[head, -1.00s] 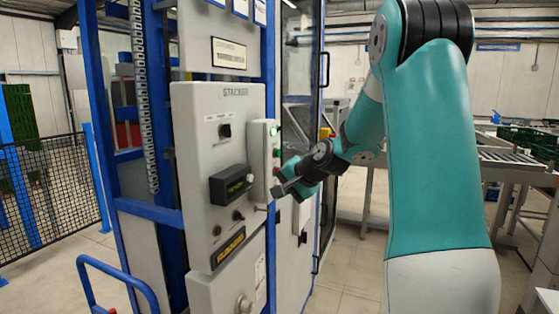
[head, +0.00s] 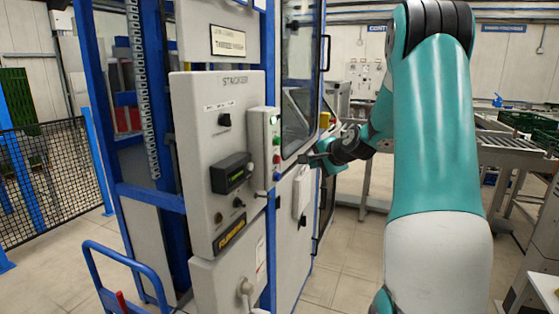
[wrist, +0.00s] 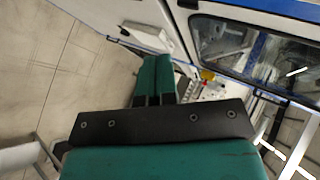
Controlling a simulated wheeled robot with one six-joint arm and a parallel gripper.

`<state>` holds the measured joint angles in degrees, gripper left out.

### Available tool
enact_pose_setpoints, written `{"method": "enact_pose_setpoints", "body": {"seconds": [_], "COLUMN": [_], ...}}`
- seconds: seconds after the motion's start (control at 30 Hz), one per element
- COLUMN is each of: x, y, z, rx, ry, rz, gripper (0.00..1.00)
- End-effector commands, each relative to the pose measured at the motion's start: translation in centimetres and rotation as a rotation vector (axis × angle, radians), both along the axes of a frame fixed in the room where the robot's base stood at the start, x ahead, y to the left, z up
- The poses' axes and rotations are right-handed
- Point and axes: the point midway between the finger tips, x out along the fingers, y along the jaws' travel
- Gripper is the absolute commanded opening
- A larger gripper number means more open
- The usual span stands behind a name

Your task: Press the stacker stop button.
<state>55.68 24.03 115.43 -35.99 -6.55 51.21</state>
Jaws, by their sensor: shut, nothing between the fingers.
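The grey stacker panel (head: 190,130) stands left of centre in the head view. A narrow button box (head: 258,150) on its right edge carries a lit green lamp, a green button (head: 276,141), a red button (head: 276,159) and a blue button (head: 277,177), one above the other. Which one is the stop button is not readable; the red one looks like it. My gripper (head: 303,160) is shut and empty, just right of the red button at about its height, with a gap visible in the picture. In the wrist view the gripper's teal fingers (wrist: 154,78) are together; no button shows there.
A black display (head: 231,173), a dark knob (head: 224,120) and a yellow-lettered sign (head: 229,238) are on the panel. A blue handrail (head: 125,262) stands at front left. A glazed machine door (head: 302,75) is behind the gripper. A roller conveyor (head: 510,145) lies at right.

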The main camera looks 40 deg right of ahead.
Motion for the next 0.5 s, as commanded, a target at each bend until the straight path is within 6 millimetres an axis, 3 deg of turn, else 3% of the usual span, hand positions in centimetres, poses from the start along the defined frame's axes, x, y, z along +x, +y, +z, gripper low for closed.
{"method": "enact_pose_setpoints", "body": {"seconds": [0.3,0.5], "x": [4.2,6.0], "y": [1.9,2.6], "z": [0.1,0.1], "rx": [-0.001,0.0], "ry": [0.001,0.0], "rz": [0.004,0.002], "gripper": [0.0,0.0]}}
